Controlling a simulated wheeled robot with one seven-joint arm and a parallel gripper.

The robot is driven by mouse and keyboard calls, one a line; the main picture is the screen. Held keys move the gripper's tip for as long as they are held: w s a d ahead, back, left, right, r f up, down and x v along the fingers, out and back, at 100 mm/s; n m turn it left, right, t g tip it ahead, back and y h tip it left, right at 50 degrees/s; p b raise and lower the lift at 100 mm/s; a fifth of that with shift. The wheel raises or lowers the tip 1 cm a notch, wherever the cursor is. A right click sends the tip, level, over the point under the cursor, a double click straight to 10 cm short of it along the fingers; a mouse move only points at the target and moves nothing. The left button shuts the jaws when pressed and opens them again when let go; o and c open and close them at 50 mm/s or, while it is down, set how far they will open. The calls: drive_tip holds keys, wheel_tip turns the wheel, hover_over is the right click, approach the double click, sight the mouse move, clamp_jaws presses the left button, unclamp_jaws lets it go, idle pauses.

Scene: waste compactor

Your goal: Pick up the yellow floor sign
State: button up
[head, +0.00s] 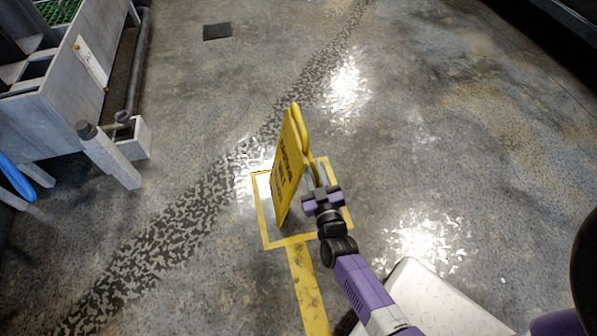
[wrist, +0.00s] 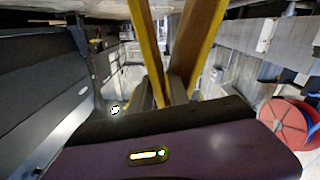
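The yellow floor sign (head: 290,166) stands upright on the floor inside a yellow painted square, its two panels spread a little and dark lettering on the left one. My gripper (head: 314,176) is at the sign's right side, low and very close to it. In the wrist view, two yellow panels of the sign (wrist: 147,40) run down towards my gripper (wrist: 163,92). Its dark fingers stand apart, with yellow between and over them. I cannot tell whether they touch the sign. The sign still rests on the floor.
A yellow floor line (head: 307,285) leads to the square. A grey machine (head: 45,110) with a slanted post (head: 108,155) stands at the left. A dark floor plate (head: 217,31) lies at the back. A red reel (wrist: 290,122) shows in the wrist view. The floor around the sign is clear.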

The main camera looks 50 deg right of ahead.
drive_tip(key=shift+b+x, duration=1.25)
drive_tip(key=shift+x, duration=1.95)
drive_tip(key=shift+s+d, duration=0.1)
drive_tip(key=shift+d, duration=0.05)
clamp_jaws()
drive_tip(key=shift+r, duration=0.2)
